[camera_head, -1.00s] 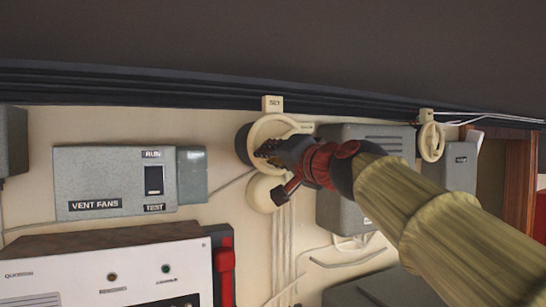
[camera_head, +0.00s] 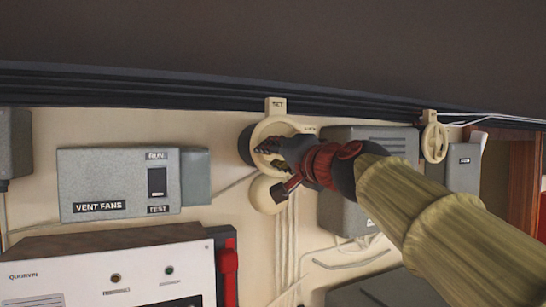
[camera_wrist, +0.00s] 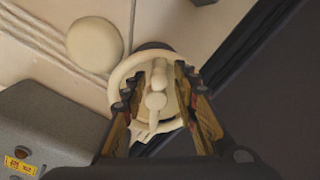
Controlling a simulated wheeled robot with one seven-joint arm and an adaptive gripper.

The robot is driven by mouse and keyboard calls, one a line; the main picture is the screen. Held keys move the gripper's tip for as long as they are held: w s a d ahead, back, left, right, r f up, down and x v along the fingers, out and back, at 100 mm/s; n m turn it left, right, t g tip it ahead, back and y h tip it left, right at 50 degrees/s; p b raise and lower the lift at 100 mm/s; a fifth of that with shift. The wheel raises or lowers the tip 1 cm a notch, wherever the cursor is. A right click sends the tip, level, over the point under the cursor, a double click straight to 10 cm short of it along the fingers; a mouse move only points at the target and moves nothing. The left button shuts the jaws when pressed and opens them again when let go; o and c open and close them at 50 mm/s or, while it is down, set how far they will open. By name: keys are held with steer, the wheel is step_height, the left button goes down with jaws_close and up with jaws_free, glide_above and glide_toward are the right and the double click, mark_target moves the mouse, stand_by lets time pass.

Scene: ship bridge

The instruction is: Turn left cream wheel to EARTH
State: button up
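The left cream wheel (camera_head: 290,122) is mounted on the wall below a cream plate reading SET (camera_head: 275,105). A smaller label (camera_head: 309,129) sits at its upper right, too small to read. My gripper (camera_head: 269,153) is at the wheel's face, covering part of it. In the wrist view, the wheel's rim (camera_wrist: 118,76) and its central bar (camera_wrist: 157,82) show. My gripper (camera_wrist: 160,95) has its fingers apart, one on each side of the bar, with visible gaps. I see no firm contact.
A second cream wheel (camera_head: 434,143) is on the wall to the right. A round cream cover (camera_head: 264,194) sits just below the left wheel. Grey boxes flank it: the VENT FANS box (camera_head: 115,185) at left and another (camera_head: 340,212) behind my arm. Dark rails (camera_head: 180,95) run above.

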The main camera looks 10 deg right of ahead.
steer(key=shift+o, duration=0.6)
steer(key=shift+s, duration=0.1)
steer(key=v, duration=1.1)
steer(key=shift+s+d, duration=0.15)
steer(key=shift+s, duration=0.2)
steer(key=shift+f, duration=0.15)
step_height(320, 180, down, 16)
steer(key=n+g, duration=0.2)
steer(key=g, duration=0.2)
steer(key=s+f+n+g+h+b, duration=0.1)
steer(key=s+f+b, duration=0.5)
steer(key=f, duration=1.4)
steer(key=s+f+n+g+h+b, duration=0.1)
steer(key=s+f+n+g+b, duration=0.2)
steer(key=f, duration=1.7)
steer(key=s+f+n+g+h+b, duration=0.1)
steer(key=s+f+g+b, duration=0.3)
steer(key=s+f+b, duration=0.7)
step_height(320, 180, down, 10)
steer(key=d+n+b, duration=0.1)
steer(key=b, duration=0.5)
steer(key=shift+s+h, duration=0.15)
steer(key=shift+h, duration=0.25)
